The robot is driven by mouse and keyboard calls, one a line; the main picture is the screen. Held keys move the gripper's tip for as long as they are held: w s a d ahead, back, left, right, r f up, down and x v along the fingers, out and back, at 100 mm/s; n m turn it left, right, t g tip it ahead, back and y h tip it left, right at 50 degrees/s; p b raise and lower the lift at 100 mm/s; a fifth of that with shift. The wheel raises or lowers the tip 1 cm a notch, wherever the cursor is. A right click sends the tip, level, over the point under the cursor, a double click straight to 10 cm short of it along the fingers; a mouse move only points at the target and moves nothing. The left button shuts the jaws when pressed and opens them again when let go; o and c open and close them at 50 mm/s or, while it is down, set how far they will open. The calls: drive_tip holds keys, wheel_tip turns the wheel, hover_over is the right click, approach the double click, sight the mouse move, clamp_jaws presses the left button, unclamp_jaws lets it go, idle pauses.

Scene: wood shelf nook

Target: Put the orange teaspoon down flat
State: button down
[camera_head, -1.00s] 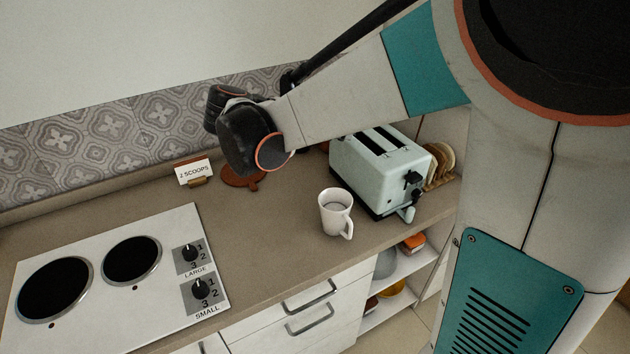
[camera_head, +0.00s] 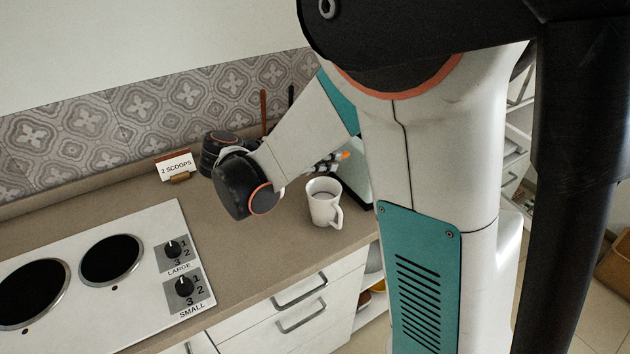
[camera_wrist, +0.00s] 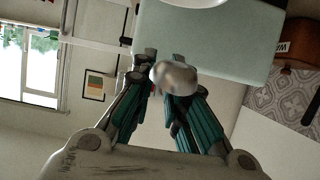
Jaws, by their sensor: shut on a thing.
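My gripper (camera_head: 338,158) reaches out from behind my forearm, just above and behind the white mug (camera_head: 323,203). A small orange part of the teaspoon (camera_head: 344,155) shows at its fingertips. In the wrist view my gripper (camera_wrist: 161,64) is closed around the teaspoon, whose rounded shiny bowl (camera_wrist: 175,77) shows at the fingers. The teaspoon is held in the air, clear of the counter (camera_head: 255,245). Most of its handle is hidden, so I cannot tell its exact tilt.
The pale green toaster (camera_head: 356,180) stands behind the mug, mostly hidden by my arm. A "2 SCOOPS" card (camera_head: 176,166) stands by the tiled wall. The hob (camera_head: 150,285) is at left. Bare counter lies between the hob and the mug.

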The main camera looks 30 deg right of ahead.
drive_tip(key=shift+f+b, duration=1.1)
drive_tip(key=shift+f, duration=2.35)
drive_tip(key=shift+f, duration=0.1)
drive_tip(key=shift+f, duration=0.15)
drive_tip(key=c, duration=1.6)
unclamp_jaws()
